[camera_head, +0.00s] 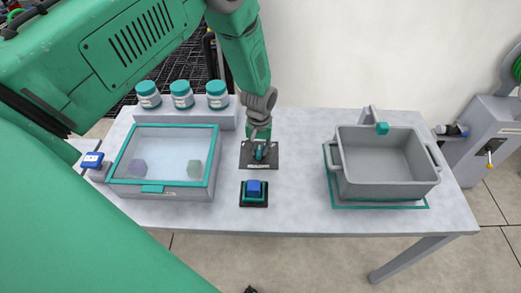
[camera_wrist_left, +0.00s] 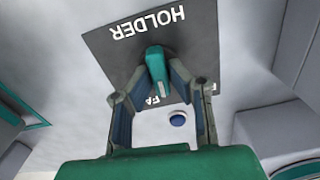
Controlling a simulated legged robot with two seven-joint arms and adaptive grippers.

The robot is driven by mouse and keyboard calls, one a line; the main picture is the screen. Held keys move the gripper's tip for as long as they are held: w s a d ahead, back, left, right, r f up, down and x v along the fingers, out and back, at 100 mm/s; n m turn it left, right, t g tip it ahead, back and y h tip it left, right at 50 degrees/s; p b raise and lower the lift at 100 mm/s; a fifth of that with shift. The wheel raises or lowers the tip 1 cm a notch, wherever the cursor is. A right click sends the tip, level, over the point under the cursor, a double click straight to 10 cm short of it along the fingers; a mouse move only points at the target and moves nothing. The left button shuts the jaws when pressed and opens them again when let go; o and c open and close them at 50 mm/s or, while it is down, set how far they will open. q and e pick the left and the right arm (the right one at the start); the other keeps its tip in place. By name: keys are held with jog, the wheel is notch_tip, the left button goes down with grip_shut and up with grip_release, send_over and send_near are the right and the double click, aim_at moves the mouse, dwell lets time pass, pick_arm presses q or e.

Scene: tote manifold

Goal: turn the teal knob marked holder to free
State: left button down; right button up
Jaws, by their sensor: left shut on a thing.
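The teal knob (camera_wrist_left: 157,62) stands on a dark plate (camera_wrist_left: 112,48) lettered HOLDER, which reads upside down in the left wrist view. My left gripper (camera_wrist_left: 160,70) is shut on the knob, with its fingers on either side of it. More white lettering near the plate's other edge is partly hidden by the fingers. In the head view the plate (camera_head: 246,160) lies on the table, and my left gripper (camera_head: 260,150) comes down onto it from above and hides most of the knob. My right gripper is not in view.
A blue button (camera_head: 254,188) on a dark base is just in front of the plate. A lidded teal-framed case (camera_head: 163,191) stands left, with several jars (camera_head: 182,95) behind it. A grey bin (camera_head: 388,188) stands right. The tabletop (camera_head: 300,170) between plate and bin is clear.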

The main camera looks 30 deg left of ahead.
pick_arm(q)
jog(key=shift+s+d+f+n, duration=0.15)
jog(key=shift+s+n, duration=0.1)
jog(key=shift+n, duration=0.65)
jog(key=n, duration=0.2)
jog(key=shift+a+n+b, duration=0.2)
jog(key=shift+n+b, duration=0.1)
jog(key=shift+d+n, duration=0.15)
jog(key=shift+n, duration=0.85)
jog(key=shift+s+n, duration=0.1)
jog(key=shift+n, duration=0.4)
jog(key=c, duration=1.5)
grip_release()
jog(key=shift+c, duration=0.2)
jog(key=shift+w, duration=0.2)
